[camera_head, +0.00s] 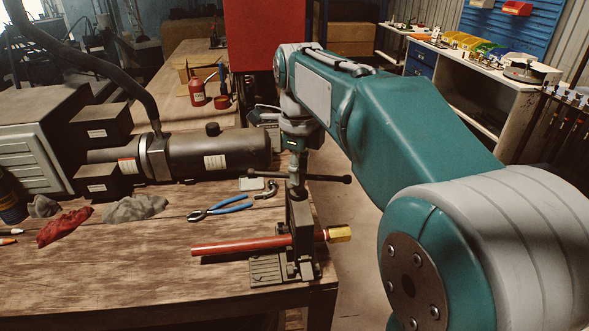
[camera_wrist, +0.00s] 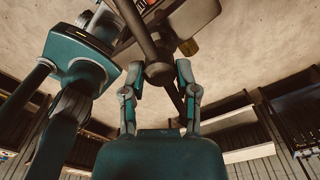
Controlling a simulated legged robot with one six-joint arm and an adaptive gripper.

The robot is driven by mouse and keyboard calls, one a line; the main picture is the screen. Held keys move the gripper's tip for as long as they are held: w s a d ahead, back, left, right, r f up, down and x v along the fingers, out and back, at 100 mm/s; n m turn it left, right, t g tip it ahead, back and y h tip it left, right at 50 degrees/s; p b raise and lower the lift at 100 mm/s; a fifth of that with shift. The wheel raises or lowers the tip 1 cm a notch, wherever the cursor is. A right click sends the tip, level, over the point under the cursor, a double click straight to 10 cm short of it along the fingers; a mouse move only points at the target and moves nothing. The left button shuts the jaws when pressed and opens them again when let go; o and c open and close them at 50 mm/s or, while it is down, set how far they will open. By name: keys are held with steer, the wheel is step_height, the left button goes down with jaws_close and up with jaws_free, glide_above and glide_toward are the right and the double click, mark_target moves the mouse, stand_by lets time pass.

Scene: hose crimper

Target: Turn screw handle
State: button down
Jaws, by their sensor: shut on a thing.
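The screw handle (camera_head: 326,179) is a dark crossbar with a knobbed end, on top of the upright screw of the hose crimper (camera_head: 300,222). The crimper stands at the table's right edge. A red hose (camera_head: 240,244) with a brass fitting (camera_head: 339,233) lies through the crimper. My gripper (camera_head: 297,172) reaches down from above onto the screw head. In the wrist view, my gripper (camera_wrist: 159,72) has its two fingers on either side of the round hub of the screw handle (camera_wrist: 157,71), shut on it. The crossbar runs past between the fingers. The finger contact is partly hidden in the head view.
Blue-handled pliers (camera_head: 222,208), a red cloth (camera_head: 63,227) and a grey cloth (camera_head: 135,208) lie on the wooden table (camera_head: 150,275). A large dark cylinder (camera_head: 205,156) with a hose stands behind. Open floor lies right of the table.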

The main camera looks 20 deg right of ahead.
steer(key=shift+f, duration=0.1)
stand_by(0.6)
steer(key=shift+c, duration=2)
jaws_free()
steer(key=shift+w, duration=0.1)
steer(key=shift+a, duration=0.1)
step_height(320, 180, up, 12)
steer(key=shift+w, duration=0.1)
